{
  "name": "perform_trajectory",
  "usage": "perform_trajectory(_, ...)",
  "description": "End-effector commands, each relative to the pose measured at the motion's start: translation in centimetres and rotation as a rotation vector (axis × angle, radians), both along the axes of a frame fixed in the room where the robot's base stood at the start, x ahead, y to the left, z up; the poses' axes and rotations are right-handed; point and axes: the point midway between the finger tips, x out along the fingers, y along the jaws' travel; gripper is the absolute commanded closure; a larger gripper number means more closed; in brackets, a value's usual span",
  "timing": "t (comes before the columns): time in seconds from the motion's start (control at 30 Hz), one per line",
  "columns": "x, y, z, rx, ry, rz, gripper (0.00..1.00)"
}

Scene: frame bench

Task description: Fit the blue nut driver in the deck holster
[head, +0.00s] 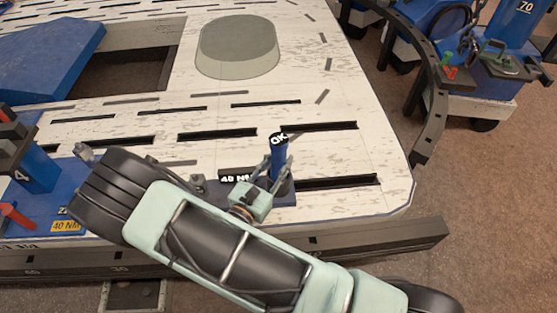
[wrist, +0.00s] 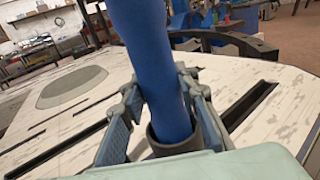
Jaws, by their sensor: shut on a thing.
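The blue nut driver (head: 279,152) stands nearly upright over the front right part of the deck, with a dark top marked "OK". My gripper (head: 276,168) is shut on it, one finger on each side. In the wrist view the blue driver (wrist: 152,50) fills the middle, between the fingers of my gripper (wrist: 160,90). A dark round holster cup (wrist: 178,147) surrounds its lower end. The driver's tip is hidden, so I cannot tell how deep it sits. In the head view the fingers partly cover the cup.
Blue fixtures (head: 38,170) stand at the left. A dark curved rail (head: 432,110) runs along the right edge.

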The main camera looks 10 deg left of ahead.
Motion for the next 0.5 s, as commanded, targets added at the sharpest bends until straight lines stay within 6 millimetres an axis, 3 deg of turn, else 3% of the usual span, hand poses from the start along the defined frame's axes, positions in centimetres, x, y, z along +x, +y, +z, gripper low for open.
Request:
perform_trajectory(0.2, 0.05, -0.03, -0.39, -0.001, -0.005, -0.001, 1.00)
perform_trajectory(0.23, 0.05, -0.03, -0.37, -0.001, -0.005, -0.001, 0.71)
perform_trajectory(0.4, 0.03, -0.02, -0.36, 0.000, -0.003, -0.001, 0.52)
perform_trajectory(0.5, 0.02, -0.02, -0.40, -0.001, -0.002, 0.000, 0.51)
